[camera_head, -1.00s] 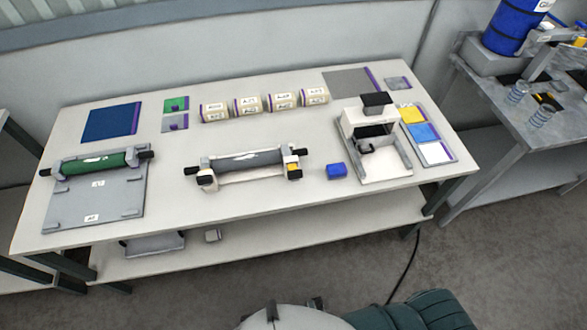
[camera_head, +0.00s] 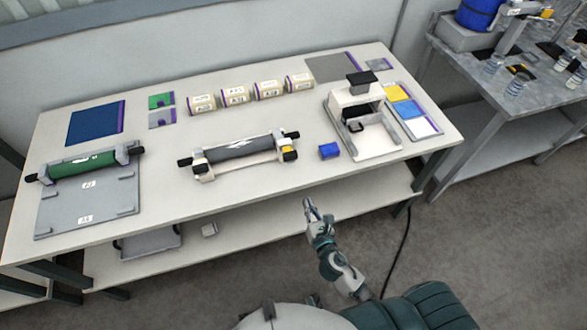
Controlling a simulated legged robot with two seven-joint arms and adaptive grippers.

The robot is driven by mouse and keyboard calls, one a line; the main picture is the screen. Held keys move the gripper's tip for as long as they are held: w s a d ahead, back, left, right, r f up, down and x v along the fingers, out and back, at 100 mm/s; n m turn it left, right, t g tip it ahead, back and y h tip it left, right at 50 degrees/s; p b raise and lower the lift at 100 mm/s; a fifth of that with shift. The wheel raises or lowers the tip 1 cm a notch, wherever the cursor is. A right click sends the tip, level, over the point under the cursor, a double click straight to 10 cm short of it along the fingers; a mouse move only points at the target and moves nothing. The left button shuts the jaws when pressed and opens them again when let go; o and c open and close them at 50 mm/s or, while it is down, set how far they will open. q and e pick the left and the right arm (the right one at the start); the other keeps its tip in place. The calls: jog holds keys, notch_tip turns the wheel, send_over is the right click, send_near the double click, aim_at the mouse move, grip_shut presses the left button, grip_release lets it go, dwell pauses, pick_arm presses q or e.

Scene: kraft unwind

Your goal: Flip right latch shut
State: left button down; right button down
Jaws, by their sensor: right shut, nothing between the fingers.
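The unwind stand (camera_head: 205,176) sits at the middle of the table, with a grey roll (camera_head: 240,148) lying across it between two end supports. The right latch (camera_head: 288,149) is at the stand's right end, a dark part with a small yellow piece. It is too small to tell whether it is open or shut. My right gripper (camera_head: 308,203) is shut and empty, in front of the table's front edge, below and slightly right of the latch and well apart from it. My left gripper is not in view.
A blue block (camera_head: 329,151) lies right of the stand, beside a white press-like device (camera_head: 374,147). A green roll (camera_head: 82,165) rests on a grey plate (camera_head: 88,205) at left. The table's front strip (camera_head: 250,192) is clear.

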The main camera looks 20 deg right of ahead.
aim_at(292, 158)
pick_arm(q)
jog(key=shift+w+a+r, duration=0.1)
pick_arm(e)
jog(key=shift+n+t, duration=0.6)
jog(key=shift+n, duration=0.3)
jog(key=r, duration=0.5)
jog(key=shift+s+a+r, duration=0.15)
jog(key=shift+s+a, duration=0.05)
jog(key=shift+s, duration=0.2)
jog(key=shift+w+a, duration=0.1)
